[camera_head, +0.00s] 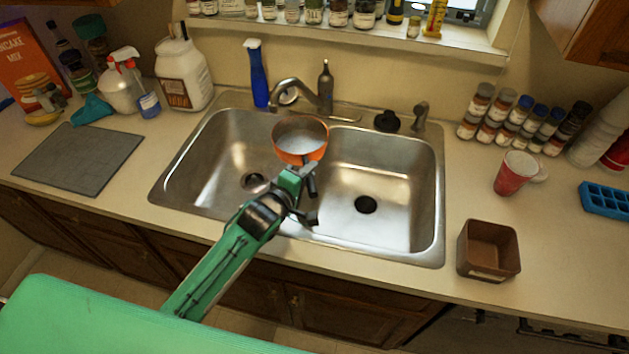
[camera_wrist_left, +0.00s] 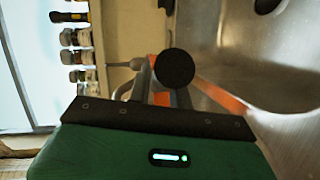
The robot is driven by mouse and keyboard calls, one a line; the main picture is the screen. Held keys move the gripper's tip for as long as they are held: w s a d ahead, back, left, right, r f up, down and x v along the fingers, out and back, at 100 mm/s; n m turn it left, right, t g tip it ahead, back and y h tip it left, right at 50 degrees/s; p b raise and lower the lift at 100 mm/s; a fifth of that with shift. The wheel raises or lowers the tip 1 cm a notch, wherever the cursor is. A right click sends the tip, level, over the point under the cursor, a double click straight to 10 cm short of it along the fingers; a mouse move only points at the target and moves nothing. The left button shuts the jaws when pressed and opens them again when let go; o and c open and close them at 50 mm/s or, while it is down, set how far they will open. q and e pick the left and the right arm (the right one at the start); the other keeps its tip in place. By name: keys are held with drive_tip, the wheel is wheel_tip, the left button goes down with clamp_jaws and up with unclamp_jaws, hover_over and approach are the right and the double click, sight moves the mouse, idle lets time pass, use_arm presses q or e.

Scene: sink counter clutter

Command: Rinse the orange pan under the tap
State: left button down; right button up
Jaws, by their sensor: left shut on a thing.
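The orange pan (camera_head: 301,140) is held level over the middle of the double sink, near the divider, with a pale grey inside. The tap (camera_head: 302,88) stands behind it, its spout end close to the pan's far rim. No water stream can be made out. My left gripper (camera_head: 309,181) is shut on the pan's near side, where the handle is mostly hidden by the fingers. In the left wrist view the pan's orange side (camera_wrist_left: 222,97) shows partly behind a dark round part. My right gripper is not in view.
The steel sink (camera_head: 400,228) has two basins with drains. A blue spray bottle (camera_head: 257,78) and dark bottle stand behind it. A brown box (camera_head: 488,250), a red cup (camera_head: 516,173) and several spice jars stand right. A grey mat (camera_head: 80,158) lies left.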

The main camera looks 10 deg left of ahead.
sight(300, 157)
use_arm(q)
drive_tip(key=shift+w+a+f+b, duration=0.15)
drive_tip(key=shift+w+a+f, duration=0.05)
drive_tip(key=shift+w+a, duration=0.55)
drive_tip(key=shift+w+a+f+b, duration=0.1)
drive_tip(key=shift+w+a+f, duration=0.15)
drive_tip(key=shift+w+a, duration=0.45)
drive_tip(key=shift+w+a+f+b, duration=0.2)
drive_tip(key=shift+w+a, duration=0.4)
drive_tip(key=shift+a, duration=0.25)
